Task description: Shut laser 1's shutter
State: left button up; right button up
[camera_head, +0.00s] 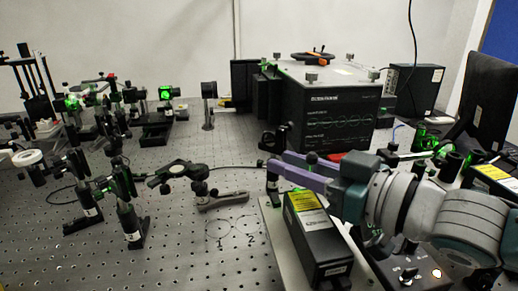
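A black laser box with a yellow label (318,240) stands on a pale plate at the front, right of the middle. Another dark box with a yellow label (495,178) is at the right edge. I cannot read which is laser 1. My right gripper (277,160), with purple fingers, reaches in from the right above the near box's far end. Its tips are by a short dark post (272,186); I cannot tell whether they touch it. The gap between the fingers is unclear. No shutter can be made out for certain. My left gripper is out of view.
A large black spectrometer box (325,112) stands behind the gripper. Posts and optics with green light crowd the left. A control box with knobs (408,268) is at the front right. The perforated table (180,245) is open around the circles marked 1 and 2.

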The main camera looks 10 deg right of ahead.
jog(key=shift+o, duration=0.5)
jog(key=shift+d, duration=0.1)
jog(key=shift+s+d, duration=0.2)
jog(key=shift+s, duration=0.1)
jog(key=v, duration=0.9)
jog(key=shift+s+p, duration=0.1)
jog(key=shift+p, duration=0.2)
